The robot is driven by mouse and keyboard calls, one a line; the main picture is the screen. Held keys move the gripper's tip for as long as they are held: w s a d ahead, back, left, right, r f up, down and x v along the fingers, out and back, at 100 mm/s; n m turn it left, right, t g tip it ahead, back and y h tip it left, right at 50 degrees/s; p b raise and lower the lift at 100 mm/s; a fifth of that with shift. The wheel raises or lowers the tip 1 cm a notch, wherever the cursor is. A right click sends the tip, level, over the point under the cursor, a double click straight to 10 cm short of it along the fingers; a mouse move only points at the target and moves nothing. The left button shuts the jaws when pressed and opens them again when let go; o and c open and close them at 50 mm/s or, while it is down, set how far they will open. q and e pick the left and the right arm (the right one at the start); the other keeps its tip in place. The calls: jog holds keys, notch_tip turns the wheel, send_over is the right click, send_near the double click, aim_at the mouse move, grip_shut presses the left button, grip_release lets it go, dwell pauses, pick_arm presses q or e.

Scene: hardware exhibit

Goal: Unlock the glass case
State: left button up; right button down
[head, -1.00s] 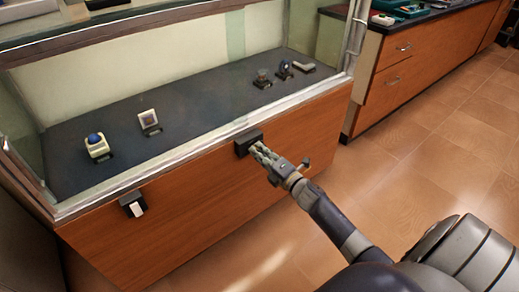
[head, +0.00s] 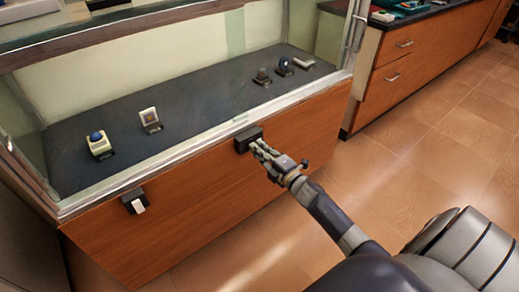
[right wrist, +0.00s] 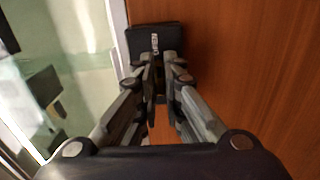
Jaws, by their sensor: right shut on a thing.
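The glass case (head: 190,147) has a metal-edged glass top and a brown wooden base. A small black lock box (head: 242,140) is fixed high on its wooden front; it also shows in the right wrist view (right wrist: 142,36) with small pale lettering on it. My right gripper (head: 256,148) reaches to the front of this box, and its fingers (right wrist: 160,62) are close together there. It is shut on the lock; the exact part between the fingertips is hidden. A second black box (head: 128,195) with a white tab is farther left on the front. My left gripper is not in view.
Inside the case, several small exhibits stand on a dark shelf (head: 200,105), behind the glass. A wooden drawer cabinet (head: 400,75) with a dark top stands at the right. The tiled floor (head: 430,140) between is clear.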

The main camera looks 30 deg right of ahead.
jog(key=c, duration=1.7)
grip_release()
jog(key=shift+s, duration=0.1)
jog(key=s, duration=0.8)
jog(key=s+d, duration=0.1)
jog(key=s, duration=0.2)
jog(key=shift+s, duration=0.4)
jog(key=shift+f, duration=0.1)
